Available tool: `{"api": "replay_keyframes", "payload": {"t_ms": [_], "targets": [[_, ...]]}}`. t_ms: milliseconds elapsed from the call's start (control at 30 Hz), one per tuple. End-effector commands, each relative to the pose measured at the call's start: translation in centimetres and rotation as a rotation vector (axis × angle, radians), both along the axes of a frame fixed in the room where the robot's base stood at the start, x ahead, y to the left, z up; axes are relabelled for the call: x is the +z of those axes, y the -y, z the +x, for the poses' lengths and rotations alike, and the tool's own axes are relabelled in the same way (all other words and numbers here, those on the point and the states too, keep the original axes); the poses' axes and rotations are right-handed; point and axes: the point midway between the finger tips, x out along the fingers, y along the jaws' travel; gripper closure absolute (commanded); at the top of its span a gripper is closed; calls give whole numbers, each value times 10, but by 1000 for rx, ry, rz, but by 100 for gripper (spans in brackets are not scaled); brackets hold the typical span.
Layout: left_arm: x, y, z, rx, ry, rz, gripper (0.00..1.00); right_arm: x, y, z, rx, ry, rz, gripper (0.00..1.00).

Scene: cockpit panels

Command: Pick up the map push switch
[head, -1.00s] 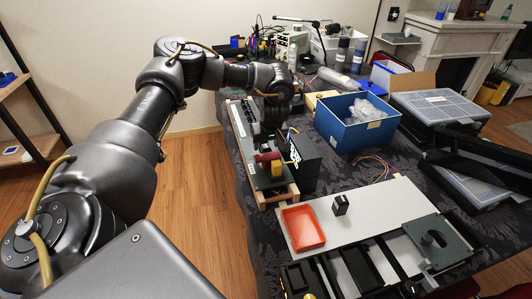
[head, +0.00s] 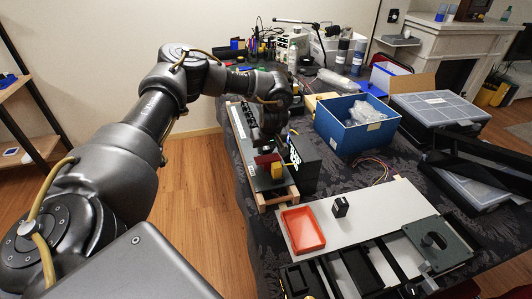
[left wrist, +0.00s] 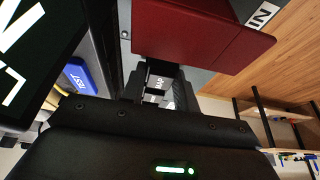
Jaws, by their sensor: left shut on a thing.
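My left gripper (head: 268,141) is low over the near part of the cockpit panel (head: 247,150) on the table's left side. In the left wrist view, its dark fingers (left wrist: 160,92) are shut on a small block with pale lettering that looks like MAP, the map push switch (left wrist: 158,82). The fingers and gripper body hide most of the switch. I cannot tell whether it is clear of the panel. A dark red block (left wrist: 195,32) is just beyond the fingers; it also shows in the head view (head: 267,159). My right gripper is not in view.
A black display box (head: 306,162) with white lettering stands close right of the gripper. A blue button (left wrist: 77,76) is beside it. A yellow part (head: 277,171) is near the red block. A red tray (head: 303,229) and small black block (head: 340,207) are on the white board (head: 385,208).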

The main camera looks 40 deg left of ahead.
Motion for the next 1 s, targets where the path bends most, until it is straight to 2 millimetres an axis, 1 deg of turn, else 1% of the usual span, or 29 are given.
{"api": "replay_keyframes", "payload": {"t_ms": [167,267,367,467,600,733,1000], "targets": [[6,0,1,1,2,0,93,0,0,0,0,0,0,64],[16,0,1,0,2,0,93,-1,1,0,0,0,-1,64],[31,0,1,0,5,-1,93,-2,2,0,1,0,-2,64],[46,2,-12,-2,1,-2,93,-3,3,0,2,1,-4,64],[70,4,-32,-3,4,-2,93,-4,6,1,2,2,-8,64],[98,6,-52,-4,4,1,93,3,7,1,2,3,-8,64],[118,13,-107,-4,2,1,93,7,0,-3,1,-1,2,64]]}}
